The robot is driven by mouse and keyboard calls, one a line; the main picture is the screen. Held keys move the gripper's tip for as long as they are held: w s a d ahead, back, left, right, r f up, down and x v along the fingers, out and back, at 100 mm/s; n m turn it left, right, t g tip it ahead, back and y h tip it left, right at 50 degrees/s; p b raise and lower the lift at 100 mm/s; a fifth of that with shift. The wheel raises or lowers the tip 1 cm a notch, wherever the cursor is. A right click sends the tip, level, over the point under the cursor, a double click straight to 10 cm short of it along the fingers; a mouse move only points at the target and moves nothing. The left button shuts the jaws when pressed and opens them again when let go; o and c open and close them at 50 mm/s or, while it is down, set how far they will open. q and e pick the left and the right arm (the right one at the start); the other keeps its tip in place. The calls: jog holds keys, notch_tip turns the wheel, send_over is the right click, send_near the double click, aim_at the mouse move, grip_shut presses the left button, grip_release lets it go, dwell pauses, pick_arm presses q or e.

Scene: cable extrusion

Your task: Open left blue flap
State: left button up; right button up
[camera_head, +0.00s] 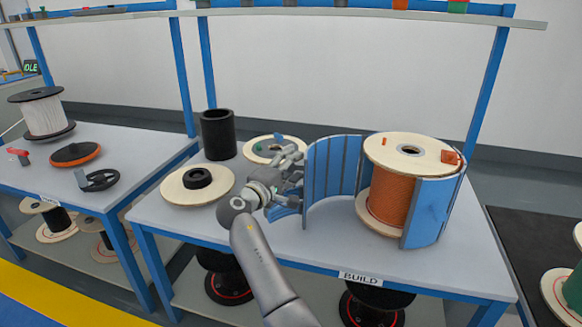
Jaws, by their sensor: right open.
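The left blue flap (335,172) is a curved, slatted panel standing upright on the table, swung out to the left of the orange cable spool (389,199). A gap shows between its front edge and the spool. My right gripper (298,181) is open at the flap's left edge, with its fingers near that edge; I cannot tell whether they touch it. The right blue flap (434,210) curves close around the spool's right front. My left gripper is not in view.
The table (325,235) carries a black cylinder (218,134), a flat wooden disc with a black ring (197,184) and another wooden disc (262,148) behind my gripper. Blue posts and a shelf (350,14) stand behind. The table's front middle is clear.

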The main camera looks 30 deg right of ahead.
jog(key=shift+a, duration=0.1)
jog(key=shift+s+a, duration=0.1)
jog(key=shift+a, duration=0.1)
jog(key=v, duration=0.7)
